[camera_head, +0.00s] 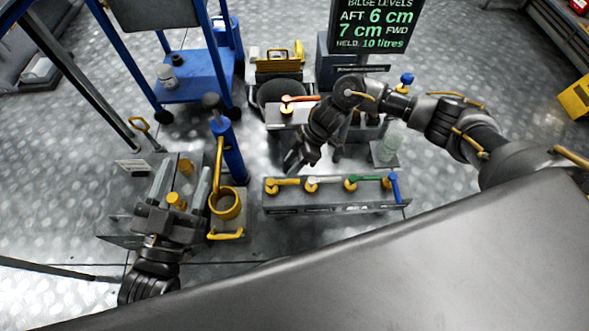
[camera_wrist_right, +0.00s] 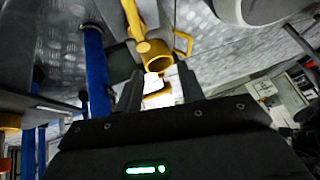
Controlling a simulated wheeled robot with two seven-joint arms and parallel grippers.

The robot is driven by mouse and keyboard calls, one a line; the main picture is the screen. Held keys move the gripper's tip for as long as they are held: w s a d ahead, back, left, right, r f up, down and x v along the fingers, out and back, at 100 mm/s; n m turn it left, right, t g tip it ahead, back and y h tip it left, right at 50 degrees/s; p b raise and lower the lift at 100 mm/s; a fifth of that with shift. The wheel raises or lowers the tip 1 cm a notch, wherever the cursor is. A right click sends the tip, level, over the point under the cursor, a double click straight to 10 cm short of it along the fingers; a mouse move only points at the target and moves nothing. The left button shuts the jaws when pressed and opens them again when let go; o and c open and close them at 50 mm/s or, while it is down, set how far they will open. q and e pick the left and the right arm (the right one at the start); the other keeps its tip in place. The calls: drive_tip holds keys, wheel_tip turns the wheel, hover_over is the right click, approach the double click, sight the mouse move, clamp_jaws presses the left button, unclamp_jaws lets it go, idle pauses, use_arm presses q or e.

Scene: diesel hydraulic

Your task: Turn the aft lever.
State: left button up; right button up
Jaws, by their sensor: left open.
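A grey valve block (camera_head: 335,208) stands at the lower middle of the head view. It carries a yellow lever (camera_head: 286,182), a pale lever (camera_head: 325,179), a green lever (camera_head: 368,178) and a blue lever (camera_head: 394,188). I cannot read which is the aft lever. My right gripper (camera_head: 291,165) hangs above and behind the block's left end, near the yellow lever, apparently not touching it. The right wrist view shows its two fingers (camera_wrist_right: 161,88) apart, with yellow parts beyond them. My left gripper (camera_head: 184,178) is open over a grey box with yellow caps at the left.
A blue hand pump (camera_head: 230,155) with a yellow ring (camera_head: 225,203) stands between the grippers. A bilge level screen (camera_head: 375,25) and a blue trolley (camera_head: 195,75) stand further back.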

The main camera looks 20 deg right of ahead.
drive_tip(key=m+h, duration=0.1)
drive_tip(key=h, duration=0.1)
approach(293, 180)
drive_tip(key=v, duration=0.3)
drive_tip(key=b+x, duration=0.3)
drive_tip(key=x, duration=0.7)
drive_tip(key=shift+a+f, duration=0.1)
drive_tip(key=shift+f, duration=0.1)
use_arm(q)
drive_tip(key=s+a+r+t+h, duration=0.1)
drive_tip(key=s+a+r+t, duration=0.1)
drive_tip(key=r+t, duration=0.3)
drive_tip(key=shift+s+a+r+n+t+h+b, duration=0.15)
drive_tip(key=shift+a+r+n+t+h+b, duration=0.2)
drive_tip(key=shift+a+t, duration=0.25)
use_arm(e)
drive_tip(key=shift+s+a+f, duration=0.1)
drive_tip(key=shift+a+f, duration=0.1)
drive_tip(key=shift+f, duration=0.2)
clamp_jaws()
